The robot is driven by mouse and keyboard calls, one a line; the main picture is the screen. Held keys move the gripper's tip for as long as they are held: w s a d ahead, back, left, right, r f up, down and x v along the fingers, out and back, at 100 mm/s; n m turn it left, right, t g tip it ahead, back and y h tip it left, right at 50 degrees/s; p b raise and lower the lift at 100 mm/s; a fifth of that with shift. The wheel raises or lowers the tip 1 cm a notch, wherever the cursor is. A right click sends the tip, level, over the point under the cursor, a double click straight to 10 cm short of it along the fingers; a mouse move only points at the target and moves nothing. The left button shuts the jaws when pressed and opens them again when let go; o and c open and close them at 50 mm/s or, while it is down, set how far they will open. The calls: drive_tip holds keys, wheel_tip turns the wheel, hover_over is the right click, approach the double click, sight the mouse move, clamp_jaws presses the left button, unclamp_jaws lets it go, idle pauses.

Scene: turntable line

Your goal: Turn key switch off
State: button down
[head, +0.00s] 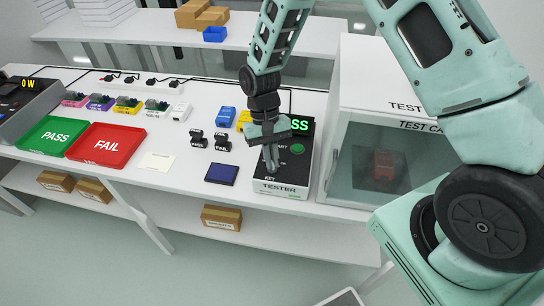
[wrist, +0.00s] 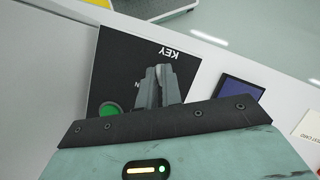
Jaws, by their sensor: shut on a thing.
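The tester (head: 283,183) is a black-topped box with a green lit display ending in "SS", a green button (head: 297,148) and a "KEY" label at its front left. My gripper (head: 271,166) points down over the key area of the tester. In the wrist view my gripper (wrist: 158,75) has its two fingers close together beside the "KEY" lettering, shut on the key switch (wrist: 158,68). The fingers hide most of the key switch, so its angle cannot be told. The green button also shows in the wrist view (wrist: 109,109), left of the fingers.
Green PASS (head: 52,136) and red FAIL (head: 106,145) trays are farther left. The table's front edge is just before the tester.

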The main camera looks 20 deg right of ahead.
drive_tip(key=shift+w+n+h, duration=0.1)
drive_tip(key=shift+n+h, duration=0.2)
drive_tip(key=shift+n, duration=0.5)
drive_tip(key=c, duration=1.6)
unclamp_jaws()
drive_tip(key=shift+o, duration=0.2)
drive_tip(key=shift+r, duration=0.1)
drive_tip(key=b+v, duration=0.2)
drive_tip(key=v, duration=1.5)
drive_tip(key=shift+a+r+b, duration=0.2)
drive_tip(key=shift+b, duration=0.2)
